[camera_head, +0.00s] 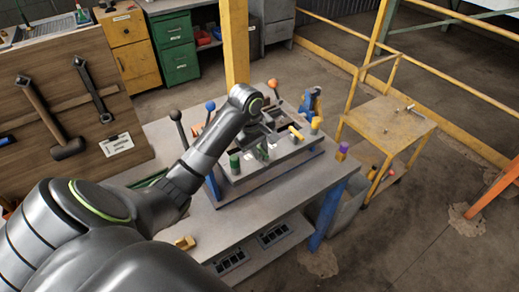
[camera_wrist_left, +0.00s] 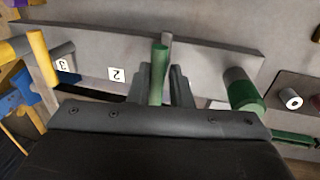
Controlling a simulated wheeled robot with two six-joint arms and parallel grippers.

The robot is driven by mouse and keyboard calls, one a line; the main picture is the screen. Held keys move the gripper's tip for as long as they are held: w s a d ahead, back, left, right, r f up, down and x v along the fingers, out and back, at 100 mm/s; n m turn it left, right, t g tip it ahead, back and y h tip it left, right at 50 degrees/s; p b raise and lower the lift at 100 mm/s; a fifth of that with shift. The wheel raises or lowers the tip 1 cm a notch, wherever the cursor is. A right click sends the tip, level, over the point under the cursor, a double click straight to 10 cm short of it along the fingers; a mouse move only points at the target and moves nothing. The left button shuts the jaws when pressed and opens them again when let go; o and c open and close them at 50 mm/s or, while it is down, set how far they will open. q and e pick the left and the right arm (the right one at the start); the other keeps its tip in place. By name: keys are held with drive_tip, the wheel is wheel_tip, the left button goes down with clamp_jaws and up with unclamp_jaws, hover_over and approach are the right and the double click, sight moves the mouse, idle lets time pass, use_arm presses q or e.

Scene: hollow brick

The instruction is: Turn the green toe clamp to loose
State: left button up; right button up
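The green toe clamp's bar handle (camera_wrist_left: 158,74) stands near the middle of the wrist view, close to the plate marked 2. In the head view a green piece (camera_head: 262,152) shows at the fixture's front edge, just below my left gripper (camera_head: 258,130). In the wrist view the dark fingers of my left gripper (camera_wrist_left: 162,88) lie on either side of the green handle. Whether they touch or press it I cannot tell. My right gripper is not in view.
A green-topped cylinder (camera_wrist_left: 243,92) stands right of the fingers, and a yellow handle (camera_wrist_left: 42,57) stands left, by plate 3. The fixture sits on a grey workbench (camera_head: 280,200). Black, blue and orange ball knobs rise behind it. A yellow cart (camera_head: 385,125) stands to the right.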

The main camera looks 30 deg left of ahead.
use_arm(q)
clamp_jaws()
